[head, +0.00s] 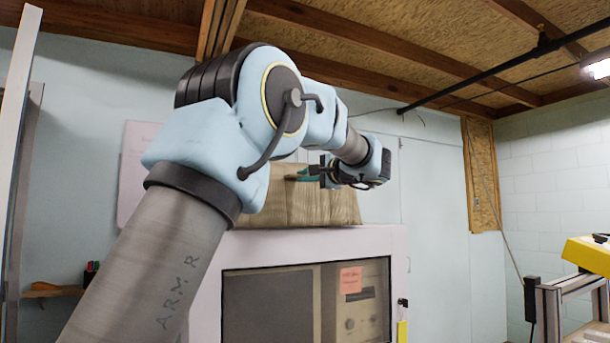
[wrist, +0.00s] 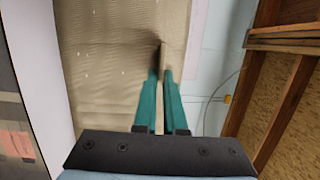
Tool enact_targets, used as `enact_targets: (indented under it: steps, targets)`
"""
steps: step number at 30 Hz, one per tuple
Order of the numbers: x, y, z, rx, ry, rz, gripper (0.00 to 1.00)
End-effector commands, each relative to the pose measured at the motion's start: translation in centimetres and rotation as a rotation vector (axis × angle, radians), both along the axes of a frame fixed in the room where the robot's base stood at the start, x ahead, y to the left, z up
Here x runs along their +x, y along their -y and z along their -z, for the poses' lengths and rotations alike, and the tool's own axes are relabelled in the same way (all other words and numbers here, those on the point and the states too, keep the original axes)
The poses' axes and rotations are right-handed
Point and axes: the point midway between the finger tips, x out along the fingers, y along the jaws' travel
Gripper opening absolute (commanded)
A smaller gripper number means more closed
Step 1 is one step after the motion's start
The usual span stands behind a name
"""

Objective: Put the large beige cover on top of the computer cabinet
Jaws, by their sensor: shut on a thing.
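The large beige cover (head: 325,206) is a boxy, wrinkled piece on the top of the white computer cabinet (head: 310,242). Its bottom edge appears to meet the cabinet top; its left part is hidden behind my arm. My gripper (head: 290,178) is at the upper front of the cover. In the wrist view the cover (wrist: 110,60) fills the left and middle, and the teal fingers of my gripper (wrist: 160,80) are shut on a thin beige ridge of it. The cabinet (wrist: 30,50) shows at the left edge of the wrist view.
The cabinet's dark window (head: 290,305) shows equipment and an orange note (head: 350,280). A small shelf (head: 50,292) is at the left wall. A yellow machine (head: 588,256) on a metal frame stands at the right. Wooden beams and a black pipe (head: 480,70) run overhead.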

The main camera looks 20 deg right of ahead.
Motion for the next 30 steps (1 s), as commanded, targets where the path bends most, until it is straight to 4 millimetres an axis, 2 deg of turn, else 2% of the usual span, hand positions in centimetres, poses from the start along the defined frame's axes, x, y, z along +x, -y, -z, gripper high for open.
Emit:
enact_targets:
  steps: [11,12,19,30]
  targets:
    - [-0.01,-0.01,0.4,0.0,0.002,0.0,0.0]
    - [-0.01,0.02,0.36,-0.001,0.0,0.0,0.1]
    - [0.0,0.01,0.3,-0.001,0.0,0.0,0.36]
    - [0.0,-0.01,-0.23,-0.001,0.0,0.0,0.38]
